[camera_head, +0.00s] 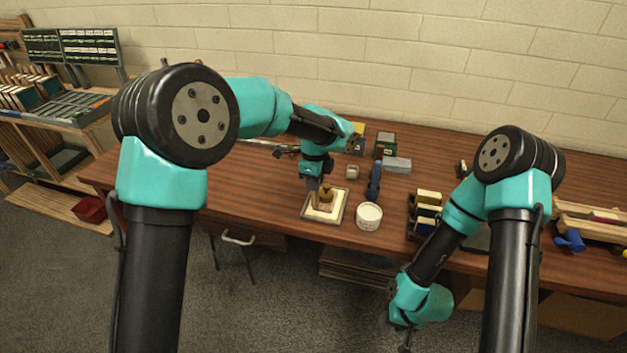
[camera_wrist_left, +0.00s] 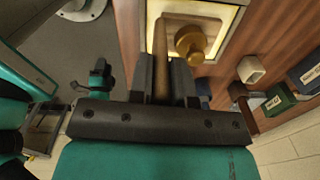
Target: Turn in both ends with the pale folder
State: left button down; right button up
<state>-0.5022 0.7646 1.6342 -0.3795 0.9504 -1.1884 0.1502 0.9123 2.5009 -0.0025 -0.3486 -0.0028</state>
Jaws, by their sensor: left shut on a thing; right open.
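My left gripper (camera_head: 315,185) is shut on a slim, tan-coloured stick, which I take for the pale folder (camera_wrist_left: 161,62). It points away from the fingers over a cream, framed panel (camera_wrist_left: 238,18); I cannot tell whether its tip touches. In the head view the panel (camera_head: 334,219) lies near the table's front edge, below the left gripper. A brass knobbed weight (camera_wrist_left: 190,42) stands on the panel beside the folder; it also shows in the head view (camera_head: 327,192). My right gripper (camera_head: 406,342) is open and empty, hanging low in front of the table. The ends of the work are too small to make out.
A white tub (camera_head: 368,216) stands right of the panel, with a dark blue tool (camera_head: 374,181) behind it. A rack with yellow and dark blocks (camera_head: 427,205) is further right. Small boxes (camera_head: 386,143) stand at the back. Bare table lies left of the panel.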

pick_arm(q)
jog(key=shift+s+d, duration=0.2)
jog(key=shift+d, duration=0.4)
jog(key=shift+s+d, duration=0.15)
jog(key=shift+d, duration=0.4)
dwell(1.3)
jog(key=shift+s+d, duration=0.1)
jog(key=shift+d, duration=0.2)
jog(key=shift+d, duration=0.15)
jog(key=shift+s+d, duration=0.1)
jog(key=shift+d, duration=0.15)
jog(key=shift+s+d, duration=0.1)
jog(key=shift+d, duration=0.35)
dwell(0.7)
dwell(0.4)
jog(key=shift+r, duration=0.35)
jog(key=shift+r, duration=0.1)
